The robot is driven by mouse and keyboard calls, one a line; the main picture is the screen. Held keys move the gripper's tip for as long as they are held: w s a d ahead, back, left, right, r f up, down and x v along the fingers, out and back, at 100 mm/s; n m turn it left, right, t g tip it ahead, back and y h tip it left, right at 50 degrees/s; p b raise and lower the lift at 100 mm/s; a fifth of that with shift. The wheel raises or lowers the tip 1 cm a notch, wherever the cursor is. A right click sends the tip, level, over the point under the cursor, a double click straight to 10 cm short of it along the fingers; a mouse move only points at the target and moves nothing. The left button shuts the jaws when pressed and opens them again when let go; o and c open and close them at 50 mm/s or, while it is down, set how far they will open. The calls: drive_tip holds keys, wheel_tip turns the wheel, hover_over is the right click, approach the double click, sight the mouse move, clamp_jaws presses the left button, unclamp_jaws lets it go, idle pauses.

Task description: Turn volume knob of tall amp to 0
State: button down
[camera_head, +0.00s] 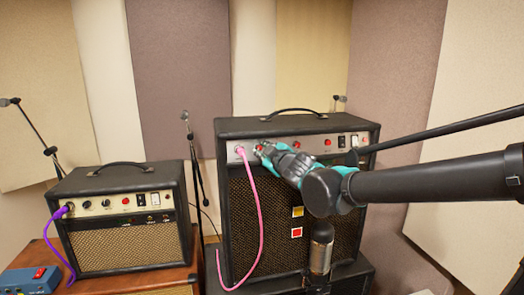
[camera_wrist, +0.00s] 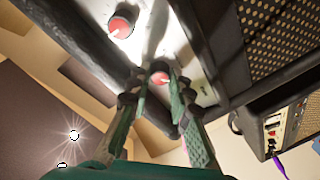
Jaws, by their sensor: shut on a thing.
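The tall amp (camera_head: 235,195) stands right of centre in the head view, with a pale control panel (camera_head: 352,139) along its upper front. My gripper (camera_head: 262,151) reaches in from the right to the left part of this panel. In the wrist view my gripper (camera_wrist: 160,85) has its green fingers closed around a red knob (camera_wrist: 159,78) with a pale pointer line. Another red knob (camera_wrist: 121,25) sits beside it, outside the fingers. Labels and the scale are too small to read, so I cannot tell the knob's setting.
A pink cable (camera_head: 258,215) hangs from the tall amp's panel, left of my gripper. A smaller amp (camera_head: 128,248) with a purple cable (camera_head: 52,232) stands at left. A microphone (camera_head: 321,248) stands before the tall amp. A dark boom pole (camera_head: 445,130) crosses above my arm.

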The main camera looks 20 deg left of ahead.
idle(0.3)
drive_tip(key=c, duration=1.4)
unclamp_jaws()
drive_tip(key=shift+o, duration=0.2)
drive_tip(key=v, duration=0.8)
drive_tip(key=shift+d, duration=0.15)
